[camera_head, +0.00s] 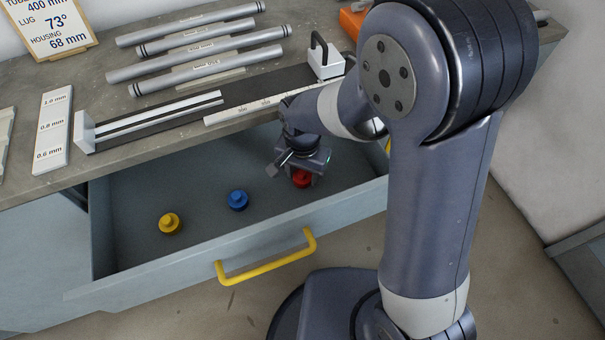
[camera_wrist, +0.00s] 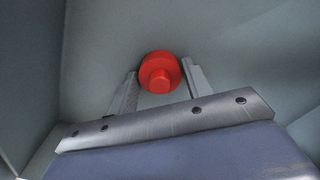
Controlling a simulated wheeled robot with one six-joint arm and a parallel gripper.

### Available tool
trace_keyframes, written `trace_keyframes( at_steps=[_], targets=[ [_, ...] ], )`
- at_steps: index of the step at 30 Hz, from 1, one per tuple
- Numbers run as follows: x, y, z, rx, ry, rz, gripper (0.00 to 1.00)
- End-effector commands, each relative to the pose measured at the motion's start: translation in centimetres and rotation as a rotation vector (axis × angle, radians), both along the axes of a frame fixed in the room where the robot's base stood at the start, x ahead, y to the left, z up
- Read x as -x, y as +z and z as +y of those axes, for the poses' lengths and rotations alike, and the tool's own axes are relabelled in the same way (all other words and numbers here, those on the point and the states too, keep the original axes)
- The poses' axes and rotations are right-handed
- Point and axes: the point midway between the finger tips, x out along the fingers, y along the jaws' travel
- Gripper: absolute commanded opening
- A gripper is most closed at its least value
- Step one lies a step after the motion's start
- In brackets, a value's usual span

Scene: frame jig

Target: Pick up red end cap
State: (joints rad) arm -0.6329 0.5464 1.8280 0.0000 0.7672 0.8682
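The red end cap (camera_head: 302,179) stands on the floor of the open drawer, near its right end. In the wrist view the red end cap (camera_wrist: 160,73) is round with a smaller round boss and sits between the tips of my two fingers. My gripper (camera_head: 297,165) is down in the drawer, over and around the cap. In the wrist view my gripper (camera_wrist: 162,84) has its fingers apart, one on each side of the cap. I cannot tell whether either touches.
A blue end cap (camera_head: 238,200) and a yellow end cap (camera_head: 170,222) stand farther left in the drawer (camera_head: 120,262). The drawer walls surround my gripper, with a yellow handle (camera_head: 268,264) in front. Several grey tubes (camera_head: 200,50) and a ruled jig lie on the bench above.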

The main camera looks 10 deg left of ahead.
Motion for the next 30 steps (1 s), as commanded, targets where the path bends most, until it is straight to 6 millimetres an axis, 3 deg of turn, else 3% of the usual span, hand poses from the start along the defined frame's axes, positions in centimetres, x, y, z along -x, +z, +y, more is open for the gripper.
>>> trace_keyframes(
  at_steps=[9, 17, 30],
  targets=[
    [0.0, 0.0, 0.0, 0.000, 0.000, 0.000, 0.22],
    [0.0, 0.4, 0.0, -0.001, 0.000, -0.001, 0.22],
    [-0.1, 8.2, 0.1, -0.003, 0.000, -0.004, 0.22]
  ],
)
